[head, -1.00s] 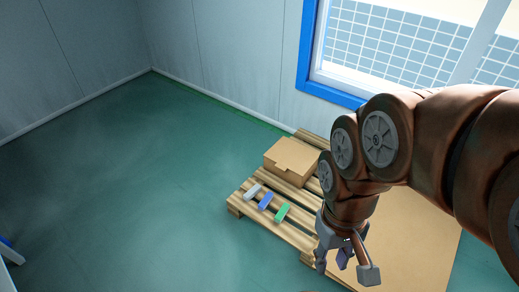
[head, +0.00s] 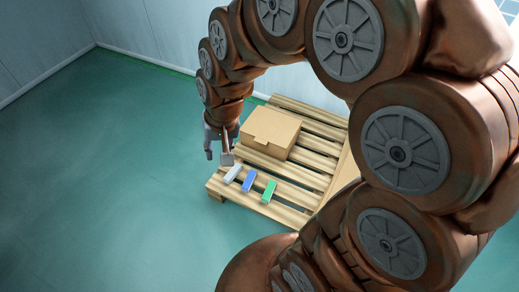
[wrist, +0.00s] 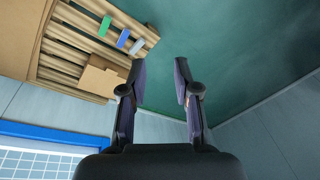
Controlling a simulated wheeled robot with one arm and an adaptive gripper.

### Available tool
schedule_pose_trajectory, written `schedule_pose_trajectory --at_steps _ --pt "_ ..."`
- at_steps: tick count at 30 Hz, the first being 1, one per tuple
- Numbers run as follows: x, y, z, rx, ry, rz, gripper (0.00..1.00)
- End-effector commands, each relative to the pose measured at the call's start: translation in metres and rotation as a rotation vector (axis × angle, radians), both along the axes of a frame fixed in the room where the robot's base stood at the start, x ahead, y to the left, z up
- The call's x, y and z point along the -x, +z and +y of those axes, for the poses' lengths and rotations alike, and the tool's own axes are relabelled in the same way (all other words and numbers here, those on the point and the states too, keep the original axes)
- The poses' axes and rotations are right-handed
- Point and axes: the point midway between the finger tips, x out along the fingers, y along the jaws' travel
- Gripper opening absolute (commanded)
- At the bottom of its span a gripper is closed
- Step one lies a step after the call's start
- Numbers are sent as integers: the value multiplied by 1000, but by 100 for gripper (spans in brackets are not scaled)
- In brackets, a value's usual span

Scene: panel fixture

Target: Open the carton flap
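The closed brown carton (head: 270,133) sits on the wooden pallet, with a small tab of its flap (head: 261,141) at the front edge. The carton also shows in the wrist view (wrist: 101,78), left of my fingers. My gripper (head: 218,156) hangs beside the carton on its left in the head view, near the pallet's left edge. In the wrist view the two fingers (wrist: 163,80) are apart with nothing between them, over green floor. I cannot tell its exact height above the floor.
A white block (head: 233,173), a blue block (head: 249,180) and a green block (head: 269,191) lie in a row on the pallet (head: 290,194) in front of the carton. A large tan sheet (head: 340,178) lies to the right. Green floor is clear on the left.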

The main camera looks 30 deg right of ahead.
Motion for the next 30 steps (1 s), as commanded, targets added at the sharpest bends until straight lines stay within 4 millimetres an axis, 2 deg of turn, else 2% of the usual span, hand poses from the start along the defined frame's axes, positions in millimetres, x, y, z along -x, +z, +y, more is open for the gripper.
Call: schedule_pose_trajectory --at_steps 1,9,17,24,30 --pt "-20 -25 2 -18 -35 -23 31" --pt "-125 -97 5 -119 -266 -178 31" --pt "-218 -172 -9 -221 -505 -328 31" --pt "-288 -249 -37 -308 -736 -465 31" --pt "-335 -317 -72 -372 -923 -589 31"
